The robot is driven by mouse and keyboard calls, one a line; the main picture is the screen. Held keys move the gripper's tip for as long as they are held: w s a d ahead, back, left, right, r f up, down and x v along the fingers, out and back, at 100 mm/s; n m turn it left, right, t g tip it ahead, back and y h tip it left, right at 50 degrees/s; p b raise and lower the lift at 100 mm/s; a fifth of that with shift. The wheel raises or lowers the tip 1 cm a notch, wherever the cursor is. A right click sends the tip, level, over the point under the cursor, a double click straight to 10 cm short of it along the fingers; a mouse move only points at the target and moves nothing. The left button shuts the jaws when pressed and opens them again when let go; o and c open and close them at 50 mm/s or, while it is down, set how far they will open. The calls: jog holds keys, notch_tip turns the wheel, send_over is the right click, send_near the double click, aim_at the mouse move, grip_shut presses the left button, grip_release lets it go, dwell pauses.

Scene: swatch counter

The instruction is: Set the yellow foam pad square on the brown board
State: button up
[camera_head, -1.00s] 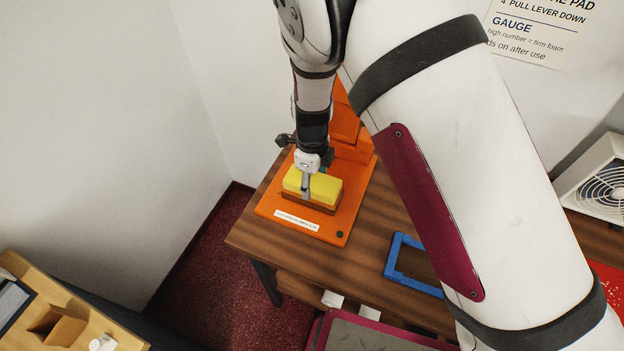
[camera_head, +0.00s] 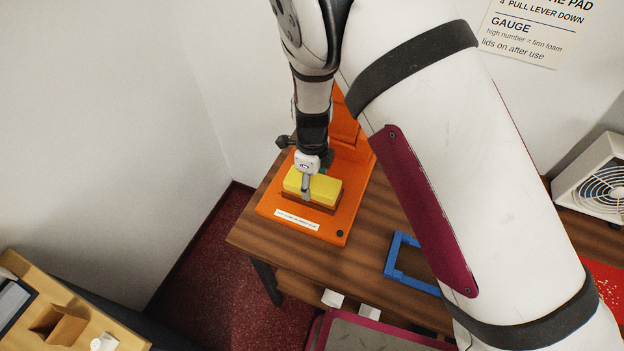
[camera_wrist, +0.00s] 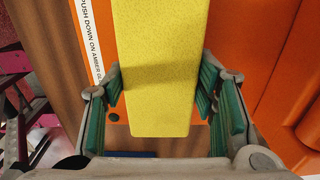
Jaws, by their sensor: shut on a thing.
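The yellow foam pad (camera_head: 322,187) lies level over the brown board (camera_head: 320,208), which shows as a thin dark strip under its front side. Whether the pad rests fully on the board or is a little above it, I cannot tell. The two look roughly lined up. My gripper (camera_head: 306,190) points down from above with its fingers on the pad's two long sides, shut on it. In the wrist view the pad (camera_wrist: 160,70) runs between the green-padded fingers of my gripper (camera_wrist: 162,95); the board is hidden there.
The board sits on the orange base (camera_head: 335,222) of a press, whose orange upright (camera_head: 343,125) stands just behind. A blue frame (camera_head: 393,258) lies to the right on the wooden table (camera_head: 300,250). A white fan unit (camera_head: 592,180) stands far right.

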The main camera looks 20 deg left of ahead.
jog(key=shift+f, duration=0.3)
dwell(0.6)
jog(key=o, duration=1)
jog(key=shift+r, duration=0.1)
notch_tip(320, 180, up, 12)
jog(key=s+d+r+n+t+y, duration=0.2)
jog(key=d+r+n, duration=0.7)
jog(key=d+r, duration=1.05)
jog(key=s+d+r+n+t+h+b, duration=0.1)
jog(key=s+d+r+n+t+h, duration=0.1)
jog(key=s+d+r+n, duration=0.4)
jog(key=s+d+n+t, duration=0.1)
jog(key=s+d+n, duration=0.2)
jog(key=s+d, duration=0.4)
jog(key=shift+s+d+n+t, duration=0.2)
jog(key=shift+d+n+t, duration=0.15)
jog(key=shift+d, duration=0.55)
